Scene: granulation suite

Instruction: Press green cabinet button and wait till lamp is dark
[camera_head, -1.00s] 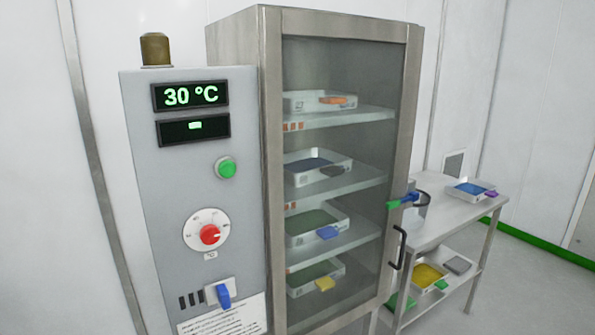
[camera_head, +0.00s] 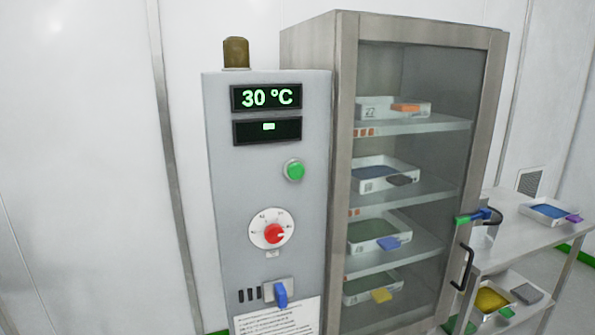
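The green button (camera_head: 294,170) sits on the front of the grey control panel (camera_head: 228,215), below two dark displays. The upper display (camera_head: 266,97) reads 30 °C in green. The lower display (camera_head: 267,131) shows one small green bar. The lamp (camera_head: 236,53) on top of the panel is dull brown and looks unlit. The cabinet (camera_head: 344,160) stands to the right of the panel with its glass door closed. Neither of my grippers is in view, and nothing touches the button.
A red knob (camera_head: 274,234) and a blue switch (camera_head: 281,294) are lower on the panel. Trays with coloured tags stand on the cabinet shelves. A steel table (camera_head: 520,230) with trays stands at the right. The space before the panel looks clear.

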